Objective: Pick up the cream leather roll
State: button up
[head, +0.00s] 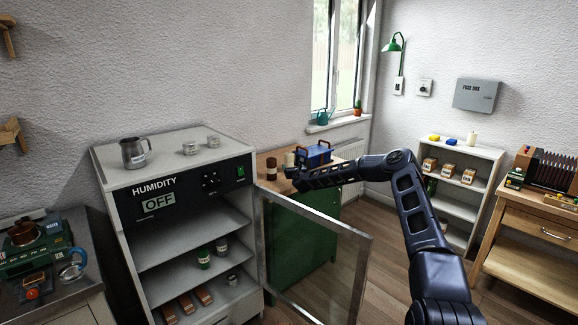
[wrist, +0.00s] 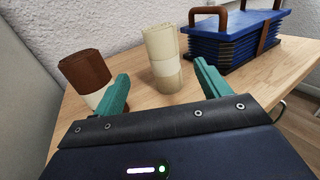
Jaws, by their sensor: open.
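The cream leather roll (wrist: 163,58) stands upright on a wooden top in the wrist view, with a paler band around its middle. In the head view the cream roll (head: 289,159) shows small, just left of my gripper's end. My gripper (wrist: 160,90) is open, with its two teal fingers apart and nothing between them. The roll stands beyond the fingertips, roughly in line with the gap. I cannot tell how far apart roll and fingers are. A brown roll (wrist: 84,68) with a pale lower band stands to the left, close beyond the left finger.
A blue ribbed box with brown handles (wrist: 234,38) stands right of the cream roll. The wooden top (wrist: 130,98) belongs to a green cabinet (head: 303,238). A humidity cabinet (head: 124,208) with an open glass door (head: 314,245) stands left and in front. A wall (wrist: 115,22) is behind.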

aim_at(290, 162)
jog(key=shift+w+f, duration=0.2)
jog(key=shift+w, duration=0.35)
jog(key=shift+x, duration=4.95)
jog(key=shift+f, duration=0.15)
jog(key=c, duration=1.1)
